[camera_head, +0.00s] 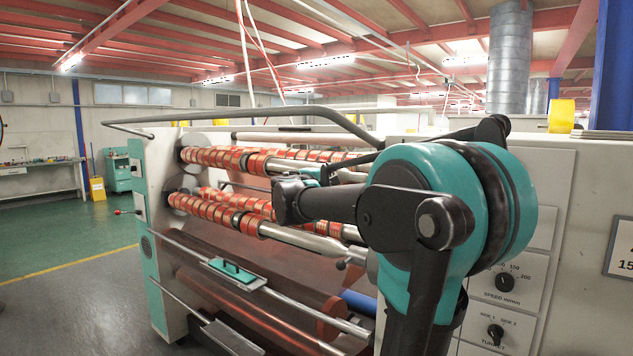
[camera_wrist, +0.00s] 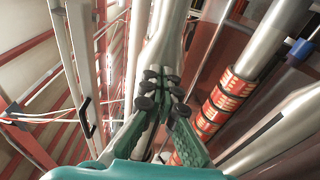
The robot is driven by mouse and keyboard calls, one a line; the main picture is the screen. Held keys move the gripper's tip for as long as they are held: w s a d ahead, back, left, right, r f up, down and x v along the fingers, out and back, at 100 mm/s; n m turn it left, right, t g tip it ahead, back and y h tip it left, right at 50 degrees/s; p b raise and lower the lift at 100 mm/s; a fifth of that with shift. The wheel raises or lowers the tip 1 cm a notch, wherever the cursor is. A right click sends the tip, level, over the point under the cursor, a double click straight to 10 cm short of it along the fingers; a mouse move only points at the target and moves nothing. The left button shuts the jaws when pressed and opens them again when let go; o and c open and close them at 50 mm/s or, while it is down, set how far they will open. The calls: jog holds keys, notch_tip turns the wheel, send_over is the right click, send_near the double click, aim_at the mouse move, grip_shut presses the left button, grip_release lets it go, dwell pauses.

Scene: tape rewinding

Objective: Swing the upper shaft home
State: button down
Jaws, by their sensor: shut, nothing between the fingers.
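The upper shaft (camera_head: 290,167) is a bare metal bar with red and gold tape rolls (camera_head: 212,157) on its left part, in the head view. Its right end is hidden behind my arm. The lower shaft (camera_head: 300,236) carries similar rolls and runs below it, down to the right. In the wrist view my gripper (camera_wrist: 161,88) is shut and empty, its dark finger pads close together. A metal shaft (camera_wrist: 170,30) lies right in front of the fingertips; I cannot tell whether they touch it. Another shaft with tape rolls (camera_wrist: 222,98) runs to the right of the fingers.
A grey bent rail (camera_head: 270,110) spans the machine top above the shafts. The white control panel (camera_head: 540,230) with dials stands close on the right. A bar with a teal block (camera_head: 232,270) and a brown roller (camera_head: 290,300) lie lower down. Floor at the left is clear.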

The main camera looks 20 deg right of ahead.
jog(key=w+d, duration=0.1)
jog(key=d, duration=0.1)
jog(key=w+d, duration=0.1)
jog(key=d, duration=0.1)
jog(key=w+d, duration=0.1)
jog(key=d, duration=0.2)
jog(key=shift+w, duration=0.3)
jog(key=shift+w+d+r, duration=0.2)
jog(key=shift+d+r, duration=0.1)
jog(key=shift+d, duration=0.15)
jog(key=shift+w+d+f, duration=0.15)
jog(key=shift+d+f, duration=0.05)
jog(key=shift+d, duration=0.3)
jog(key=shift+w+d+f, duration=0.15)
jog(key=shift+d, duration=0.3)
jog(key=shift+a, duration=0.1)
